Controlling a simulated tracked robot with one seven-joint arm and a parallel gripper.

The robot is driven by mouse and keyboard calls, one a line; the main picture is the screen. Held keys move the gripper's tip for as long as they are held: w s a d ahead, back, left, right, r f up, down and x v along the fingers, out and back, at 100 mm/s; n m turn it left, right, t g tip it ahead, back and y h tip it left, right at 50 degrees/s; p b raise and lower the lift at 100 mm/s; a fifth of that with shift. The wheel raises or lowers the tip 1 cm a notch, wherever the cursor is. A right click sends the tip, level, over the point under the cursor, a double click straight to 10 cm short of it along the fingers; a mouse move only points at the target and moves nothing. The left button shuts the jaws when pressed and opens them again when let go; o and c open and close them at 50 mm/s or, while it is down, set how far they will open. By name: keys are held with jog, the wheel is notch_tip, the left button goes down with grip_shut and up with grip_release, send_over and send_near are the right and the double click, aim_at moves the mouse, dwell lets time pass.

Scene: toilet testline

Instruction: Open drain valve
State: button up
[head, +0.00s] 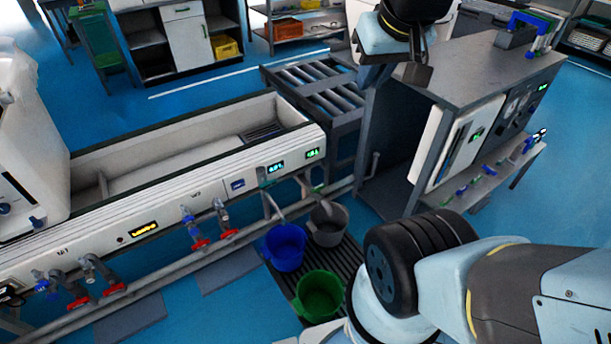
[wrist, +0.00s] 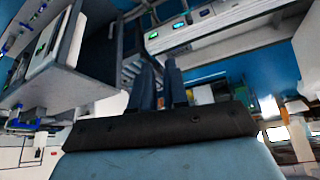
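The testline trough (head: 170,160) has several valves on its front pipework. Two valves with red handles, one further left (head: 200,243) and one further right (head: 228,233), sit near its middle. Two more red-handled valves, (head: 78,302) and (head: 114,288), sit lower left. Spouts at the right end hang over a blue bucket (head: 286,247) and a grey bucket (head: 327,222). No label shows which valve is the drain valve. My gripper (head: 417,74) is high at the upper right of the trough, well apart from every valve. In the wrist view its two dark fingers (wrist: 160,80) stand apart with nothing between them.
A green bucket (head: 320,295) stands on the dark floor grate, near my arm. A roller conveyor (head: 318,92) joins the trough's far end. A grey cabinet (head: 470,75) with a control panel stands on the right. Blue floor is open in front of the trough.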

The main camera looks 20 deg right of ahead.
jog(key=o, duration=0.6)
jog(key=w, duration=0.3)
jog(key=w+m, duration=0.1)
jog(key=w, duration=0.3)
jog(key=w+r+m, duration=0.1)
jog(key=w, duration=0.2)
jog(key=shift+w+d+r+g, duration=0.1)
jog(key=shift+w+d+g, duration=0.2)
jog(key=shift+g, duration=0.1)
jog(key=m+g, duration=0.5)
jog(key=m, duration=0.7)
send_over(318, 186)
notch_tip(318, 186, down, 70)
notch_tip(318, 186, down, 15)
jog(key=shift+s+r, duration=0.15)
jog(key=shift+c, duration=0.5)
